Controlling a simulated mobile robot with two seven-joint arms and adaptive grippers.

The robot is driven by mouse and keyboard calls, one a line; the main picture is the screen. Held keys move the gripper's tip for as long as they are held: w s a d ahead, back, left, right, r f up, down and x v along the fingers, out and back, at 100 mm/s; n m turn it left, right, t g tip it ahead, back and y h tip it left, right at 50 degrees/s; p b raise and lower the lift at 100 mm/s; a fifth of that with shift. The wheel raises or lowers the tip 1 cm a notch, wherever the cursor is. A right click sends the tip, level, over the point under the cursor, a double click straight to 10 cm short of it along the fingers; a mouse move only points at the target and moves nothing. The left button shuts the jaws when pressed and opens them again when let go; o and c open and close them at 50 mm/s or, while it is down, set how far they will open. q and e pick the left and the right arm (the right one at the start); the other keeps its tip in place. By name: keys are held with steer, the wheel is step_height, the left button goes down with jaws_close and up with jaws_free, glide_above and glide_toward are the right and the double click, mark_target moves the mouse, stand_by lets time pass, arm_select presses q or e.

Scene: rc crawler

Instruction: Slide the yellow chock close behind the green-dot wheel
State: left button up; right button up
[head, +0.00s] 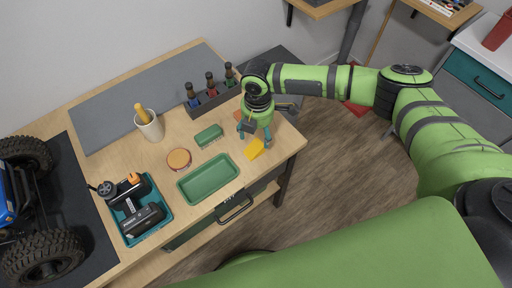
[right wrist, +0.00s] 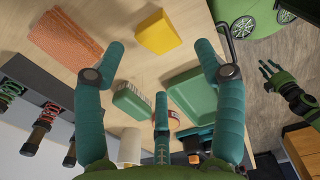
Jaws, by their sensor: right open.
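The yellow chock (head: 254,149) lies on the wooden table near its right front corner. In the right wrist view the yellow chock (right wrist: 158,34) lies beyond and between the fingertips. My right gripper (head: 254,135) points down over the table beside the chock, open and empty; its spread fingers (right wrist: 162,55) do not touch the chock. The blue crawler (head: 6,200) stands at the far left, cut by the frame, with two black wheels (head: 42,258) showing. I cannot make out a green dot on either. My left gripper (right wrist: 272,78) shows small in the right wrist view, fingers apart.
Between chock and crawler are a green tray (head: 182,184), a green brush (head: 208,135), a round tin (head: 179,159) and a teal bin of tools (head: 166,220). A cup (head: 149,126) and a rack of shocks (head: 212,102) stand behind. An orange block (right wrist: 66,40) lies near the chock.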

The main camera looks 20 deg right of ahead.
mark_target(258, 144)
steer(key=shift+w+d+f, duration=0.15)
steer(key=shift+d, duration=0.1)
steer(key=shift+f+p, duration=0.3)
steer(key=shift+f, duration=0.1)
step_height(258, 144, down, 6)
steer(key=shift+w+r+p, duration=0.15)
steer(key=shift+p, duration=0.55)
steer(key=shift+c, duration=0.4)
jaws_close()
